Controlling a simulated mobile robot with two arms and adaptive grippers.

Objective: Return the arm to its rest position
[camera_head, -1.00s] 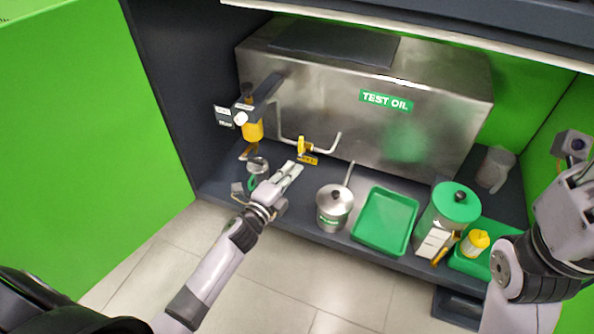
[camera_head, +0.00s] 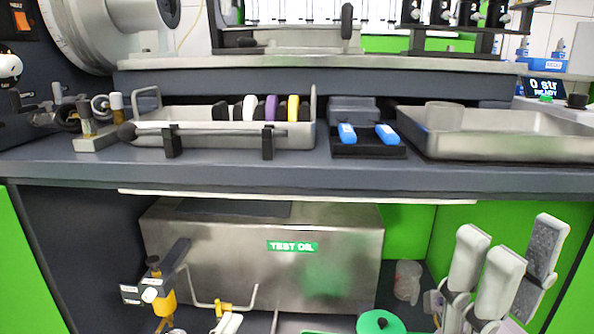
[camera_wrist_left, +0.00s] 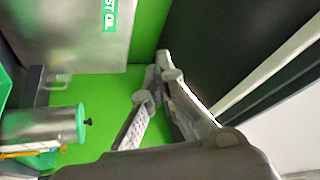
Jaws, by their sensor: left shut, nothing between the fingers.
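My left gripper (camera_head: 229,324) shows only as pale fingertips at the bottom edge of the head view, just below the yellow valve handle (camera_head: 223,308). Its arm is out of that picture. The left wrist view shows its fingers (camera_wrist_left: 160,65) shut with nothing between them, against the green wall. My right gripper (camera_head: 513,255) is at the lower right of the head view, fingers pointing up. Its pale finger backs and grey textured pads stand apart, with nothing seen between them.
The steel test oil tank (camera_head: 340,265) stands under the bench edge (camera_head: 300,180). On the bench are a rack (camera_head: 290,141) and a steel tray (camera_head: 500,146).

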